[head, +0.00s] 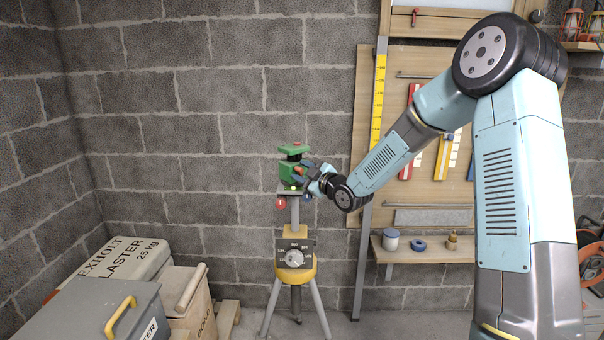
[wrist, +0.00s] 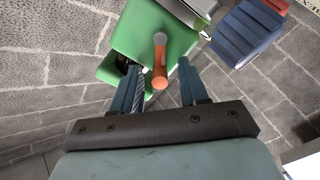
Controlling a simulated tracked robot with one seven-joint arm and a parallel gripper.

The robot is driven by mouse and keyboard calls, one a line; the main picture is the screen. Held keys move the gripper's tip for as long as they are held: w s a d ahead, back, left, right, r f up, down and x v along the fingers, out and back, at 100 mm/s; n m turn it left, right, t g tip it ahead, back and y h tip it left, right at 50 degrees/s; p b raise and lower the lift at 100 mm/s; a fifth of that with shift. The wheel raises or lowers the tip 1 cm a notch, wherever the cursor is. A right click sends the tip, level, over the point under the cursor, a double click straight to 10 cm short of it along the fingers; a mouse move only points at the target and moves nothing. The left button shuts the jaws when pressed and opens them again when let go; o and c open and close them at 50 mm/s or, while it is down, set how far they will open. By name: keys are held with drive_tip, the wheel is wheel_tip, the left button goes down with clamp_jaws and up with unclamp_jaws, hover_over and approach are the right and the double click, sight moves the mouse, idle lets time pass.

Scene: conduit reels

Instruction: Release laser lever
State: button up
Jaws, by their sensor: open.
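The green laser (head: 292,152) stands on top of a tripod (head: 295,240) in front of the block wall. In the wrist view the laser's green housing (wrist: 130,35) fills the top middle. The orange lever (wrist: 160,68) sticks out from its face towards the camera. My gripper (wrist: 160,72) is open, with one blue finger on each side of the lever in the picture. A gap shows between the lever and each finger; whether the lever lies fully between the fingertips in depth I cannot tell. In the head view my gripper (head: 304,177) is at the laser's right side and hides part of it.
The tripod has a yellow hub with a dial (head: 295,257) and a red knob (head: 281,203) under the laser. A tool board (head: 430,200) and a shelf (head: 425,253) are to the right.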

clamp_jaws()
idle(0.3)
drive_tip(key=shift+d+m, duration=0.15)
drive_tip(key=shift+m, duration=0.35)
drive_tip(key=shift+w+d+r+m, duration=0.1)
drive_tip(key=shift+w+d+m, duration=0.05)
drive_tip(key=shift+m, duration=0.4)
drive_tip(key=shift+w+d+r+m, duration=0.1)
drive_tip(key=shift+w+m, duration=0.05)
drive_tip(key=shift+m, duration=0.4)
drive_tip(key=m, duration=0.1)
drive_tip(key=d+m, duration=0.1)
drive_tip(key=m, duration=0.1)
drive_tip(key=shift+w+r+m, duration=0.1)
drive_tip(key=shift+w+m, duration=0.2)
drive_tip(key=shift+w, duration=0.05)
drive_tip(key=m, duration=0.2)
drive_tip(key=w+d+m, duration=0.1)
drive_tip(key=m, duration=0.3)
drive_tip(key=shift+w+d+f, duration=0.15)
drive_tip(key=shift+d+f, duration=0.15)
drive_tip(key=shift+m, duration=0.3)
